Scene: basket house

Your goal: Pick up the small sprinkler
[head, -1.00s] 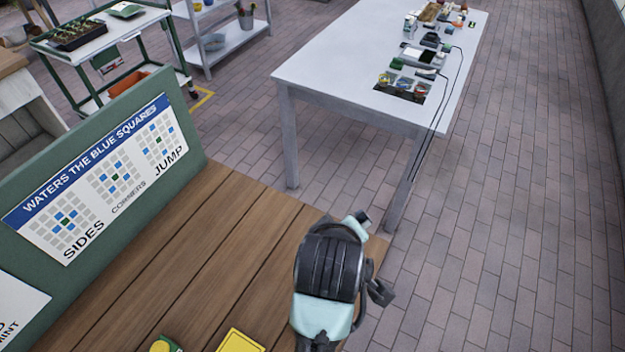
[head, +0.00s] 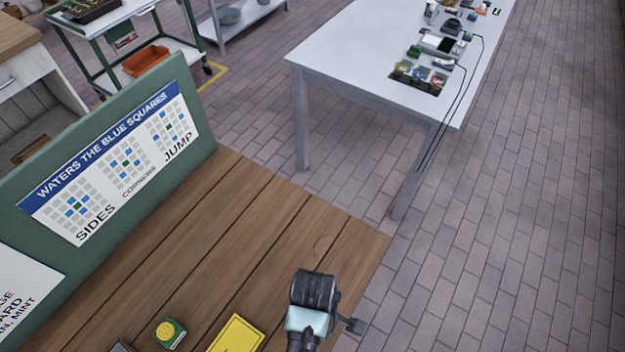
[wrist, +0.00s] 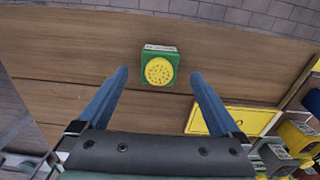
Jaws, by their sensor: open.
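The small sprinkler, a green block with a round yellow dotted top, sits on the wooden table in the head view (head: 170,332). In the wrist view the sprinkler (wrist: 159,68) lies upright between and slightly beyond my fingertips. My gripper (wrist: 159,74) is open, its two blue fingers spread to either side with nothing held. I cannot tell the exact height of the fingers above the table. In the head view my arm hides the fingers.
A yellow card (head: 238,335) lies right of the sprinkler. Several small pots or blocks (wrist: 295,135) are at the right of the wrist view. A green board (head: 195,160) with a printed sign stands along the table's left side. The wooden tabletop (head: 290,240) beyond is clear.

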